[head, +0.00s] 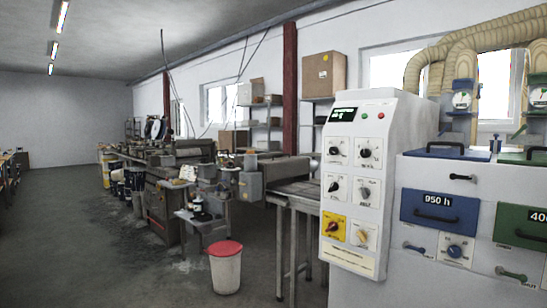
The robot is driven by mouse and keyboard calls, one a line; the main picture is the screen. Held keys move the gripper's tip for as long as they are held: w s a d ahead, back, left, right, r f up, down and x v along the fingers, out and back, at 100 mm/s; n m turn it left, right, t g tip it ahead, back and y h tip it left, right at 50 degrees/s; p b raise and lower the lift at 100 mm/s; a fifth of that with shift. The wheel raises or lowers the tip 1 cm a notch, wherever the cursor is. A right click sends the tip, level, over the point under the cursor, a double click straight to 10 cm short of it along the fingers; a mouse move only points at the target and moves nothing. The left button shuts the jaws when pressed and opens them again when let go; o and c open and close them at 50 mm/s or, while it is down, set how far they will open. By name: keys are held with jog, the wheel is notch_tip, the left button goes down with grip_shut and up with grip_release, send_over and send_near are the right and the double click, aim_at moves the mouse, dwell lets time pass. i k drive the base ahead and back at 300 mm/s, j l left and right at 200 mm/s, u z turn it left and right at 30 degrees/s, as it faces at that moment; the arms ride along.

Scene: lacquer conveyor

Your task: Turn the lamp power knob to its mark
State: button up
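A white control panel (356,125) stands right of centre in the head view, with several knobs in two columns. The upper knobs are a black one at left (335,151) and a black one at right (365,153). Below are a black knob (334,187) and a grey knob (364,192). The bottom row has a red knob on a yellow plate (333,228) and a beige knob (362,237). The labels are too small to read, so I cannot tell which is the lamp power knob or where its mark is. My gripper is not in view.
A cabinet with a blue drawer (439,214) reading "950 h", a green drawer (521,235) and a blue dial (455,251) adjoins the panel at right. A conveyor table (296,190) and a red-lidded bin (226,270) stand left. The floor at front left is clear.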

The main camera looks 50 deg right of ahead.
aim_at(333, 150)
jog(key=i+z, duration=0.2)
jog(key=i, duration=0.25)
jog(key=i+j+z, duration=0.25)
jog(key=i, duration=0.2)
jog(key=i+j+z, duration=0.2)
jog(key=i, duration=0.25)
jog(key=i+j+z, duration=0.2)
jog(key=i, duration=0.25)
